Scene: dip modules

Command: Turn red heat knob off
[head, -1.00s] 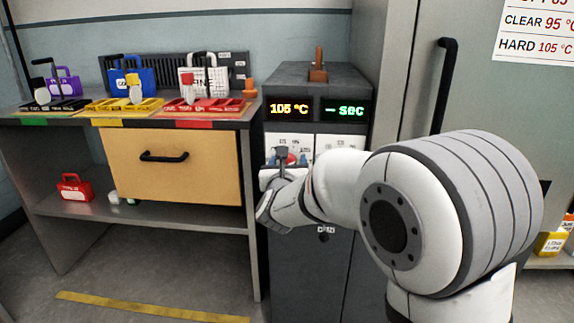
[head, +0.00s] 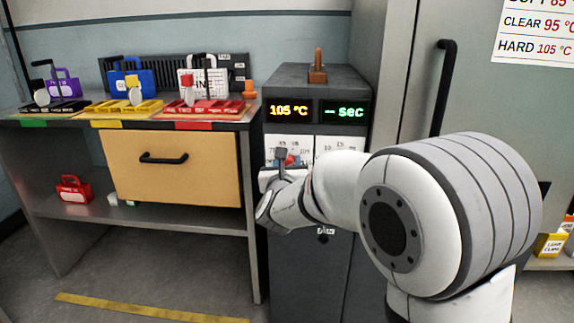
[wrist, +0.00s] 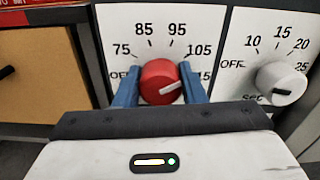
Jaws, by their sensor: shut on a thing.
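The red heat knob (wrist: 160,82) sits on a white dial plate (wrist: 137,26) marked OFF, 75, 85, 95, 105 and 115. Its white pointer is turned to the right, toward the 105 side. My gripper (wrist: 160,88) is shut on the red knob, with one blue finger on each side of it. In the head view my gripper (head: 282,160) is at the front of the dark machine (head: 350,85), and a little of the red knob (head: 292,160) shows beside it. The orange display (head: 289,111) reads 105 °C.
A white timer knob (wrist: 281,83) is on the plate to the right, near my right finger. The green display (head: 344,111) reads "– sec". A bench (head: 80,122) with coloured trays and a wooden drawer (head: 170,185) stands to the left.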

